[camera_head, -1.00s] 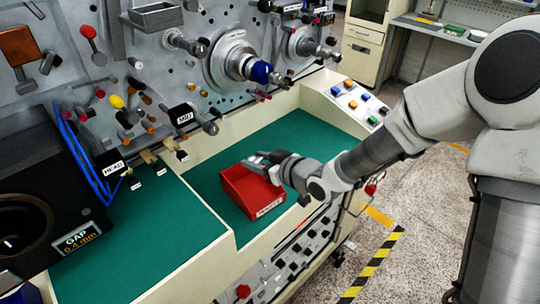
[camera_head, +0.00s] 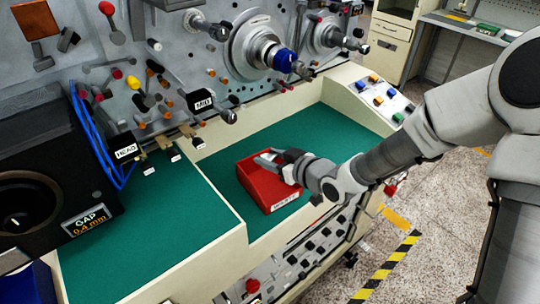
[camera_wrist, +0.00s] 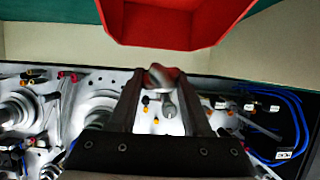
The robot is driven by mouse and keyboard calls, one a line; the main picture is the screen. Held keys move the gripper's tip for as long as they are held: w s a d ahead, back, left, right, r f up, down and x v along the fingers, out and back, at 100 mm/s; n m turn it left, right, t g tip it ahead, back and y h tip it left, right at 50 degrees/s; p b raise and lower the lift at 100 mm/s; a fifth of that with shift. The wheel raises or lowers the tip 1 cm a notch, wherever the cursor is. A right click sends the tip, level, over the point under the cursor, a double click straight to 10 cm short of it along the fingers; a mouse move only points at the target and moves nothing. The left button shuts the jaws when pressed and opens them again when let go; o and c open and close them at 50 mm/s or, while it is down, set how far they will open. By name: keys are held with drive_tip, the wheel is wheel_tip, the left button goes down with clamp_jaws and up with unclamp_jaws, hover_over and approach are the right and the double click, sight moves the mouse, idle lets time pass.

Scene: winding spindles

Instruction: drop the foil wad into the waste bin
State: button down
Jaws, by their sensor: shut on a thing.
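My gripper (camera_wrist: 162,82) is shut on the foil wad (camera_wrist: 161,74), a small shiny silver lump between the fingertips in the wrist view. In the head view my gripper (camera_head: 268,159) is over the red open bin (camera_head: 284,203), near its rim.
The machine panel (camera_head: 180,75) with spindles, knobs and pegs rises behind the green worktop (camera_head: 215,165). A black box with a gap display (camera_head: 87,219) stands at left, with blue cables beside it. A cream rim (camera_head: 205,262) edges the worktop. Green surface left of the red bin is clear.

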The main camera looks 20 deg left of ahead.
sight(270, 187)
drive_tip(key=shift+f+b, duration=2.75)
drive_tip(key=shift+f, duration=0.55)
drive_tip(key=shift+c, duration=1.3)
unclamp_jaws()
drive_tip(key=shift+r, duration=0.1)
drive_tip(key=p+v, duration=1)
drive_tip(key=v, duration=0.5)
drive_tip(key=shift+r, duration=0.45)
drive_tip(key=shift+w+d+p, duration=0.1)
drive_tip(key=shift+p, duration=0.35)
drive_tip(key=d+p, duration=0.1)
drive_tip(key=p, duration=0.2)
drive_tip(key=s+p, duration=0.1)
drive_tip(key=p, duration=0.3)
drive_tip(key=shift+s+d+r, duration=0.1)
drive_tip(key=shift+d+r, duration=0.05)
drive_tip(key=shift+d, duration=0.2)
